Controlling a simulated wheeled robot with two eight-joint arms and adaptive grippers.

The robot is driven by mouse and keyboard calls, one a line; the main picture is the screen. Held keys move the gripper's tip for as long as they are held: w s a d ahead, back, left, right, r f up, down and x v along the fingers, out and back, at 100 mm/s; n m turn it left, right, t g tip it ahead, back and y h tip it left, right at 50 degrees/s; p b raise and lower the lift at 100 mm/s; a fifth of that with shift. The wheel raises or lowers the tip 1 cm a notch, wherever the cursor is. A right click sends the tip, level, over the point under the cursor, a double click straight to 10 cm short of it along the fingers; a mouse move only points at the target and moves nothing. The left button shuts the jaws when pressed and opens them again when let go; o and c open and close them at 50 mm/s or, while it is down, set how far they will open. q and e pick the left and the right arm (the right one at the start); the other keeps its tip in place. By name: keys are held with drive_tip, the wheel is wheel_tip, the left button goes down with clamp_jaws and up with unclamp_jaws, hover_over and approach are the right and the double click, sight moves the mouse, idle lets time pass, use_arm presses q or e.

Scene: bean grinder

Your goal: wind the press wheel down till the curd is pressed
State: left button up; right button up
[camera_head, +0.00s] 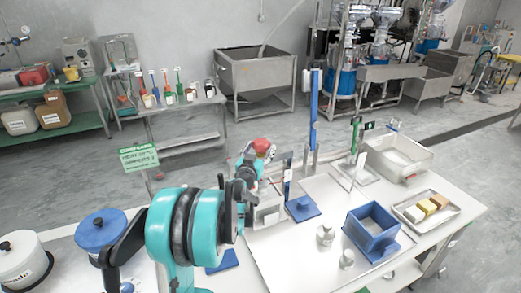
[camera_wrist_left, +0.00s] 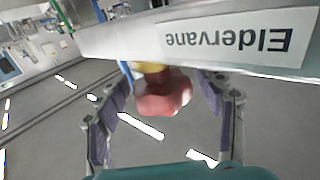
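A red knob-like part (camera_head: 262,145), which I take to be the press wheel, stands above a pale box-like body (camera_head: 268,208) on the white table. My left gripper (camera_head: 250,160) is right at it, and the arm hides part of the press. In the left wrist view the red part (camera_wrist_left: 163,95) shows between the two fingers (camera_wrist_left: 163,110). The fingers are spread, with visible gaps on both sides of it. A yellow piece (camera_wrist_left: 150,67) sits behind it. I cannot make out the curd. My right gripper is not in view.
A tall blue post (camera_head: 314,110) and a green post (camera_head: 355,135) stand behind. To the right are a blue open box (camera_head: 372,240), a tray of blocks (camera_head: 408,213) and a white tub (camera_head: 412,168).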

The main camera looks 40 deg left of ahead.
use_arm(q)
drive_tip(key=shift+s, duration=0.1)
drive_tip(key=v, duration=1.2)
idle(0.4)
